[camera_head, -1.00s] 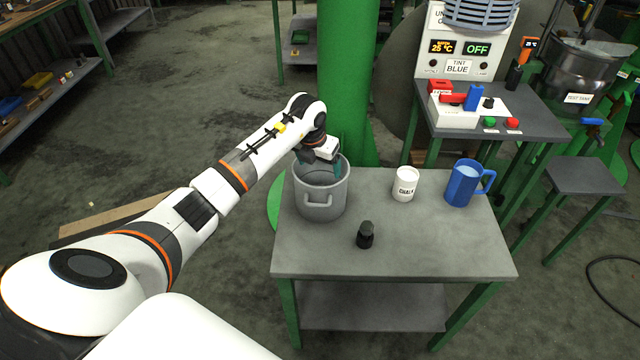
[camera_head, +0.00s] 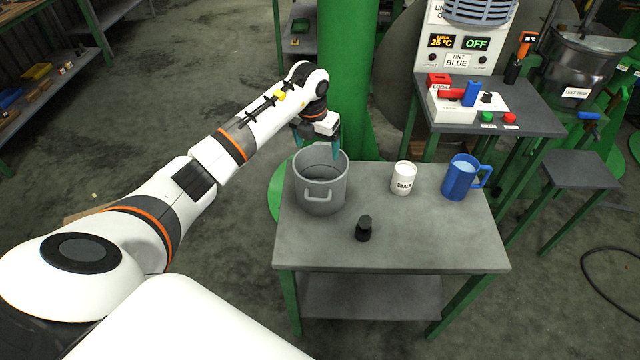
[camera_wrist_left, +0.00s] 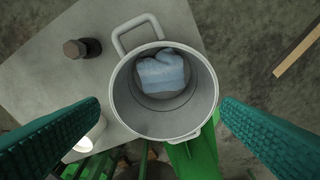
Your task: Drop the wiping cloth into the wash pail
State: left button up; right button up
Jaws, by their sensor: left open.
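The grey wash pail (camera_head: 321,191) stands on the left part of the grey table, with its handle toward me. In the left wrist view the pail (camera_wrist_left: 122,97) is seen from above. The light blue wiping cloth (camera_wrist_left: 161,72) lies crumpled inside it, near the handle side. The head view does not show the cloth. My left gripper (camera_head: 318,146) is above the pail's far rim, pointing down. Its teal fingers are wide apart and empty, one on each side of the pail in the wrist view (camera_wrist_left: 160,115). My right gripper is in neither view.
On the table (camera_head: 400,245) stand a small black-capped jar (camera_head: 363,229), a white chalk cup (camera_head: 403,178) and a blue jug (camera_head: 463,178). A green column (camera_head: 346,80) rises behind the pail. A control panel bench (camera_head: 530,118) is at the back right.

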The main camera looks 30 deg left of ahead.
pick_arm(q)
notch_tip(320, 180, up, 9)
jog(key=s+b, duration=0.1)
jog(key=shift+s+r, duration=0.15)
jog(key=shift+s, duration=0.1)
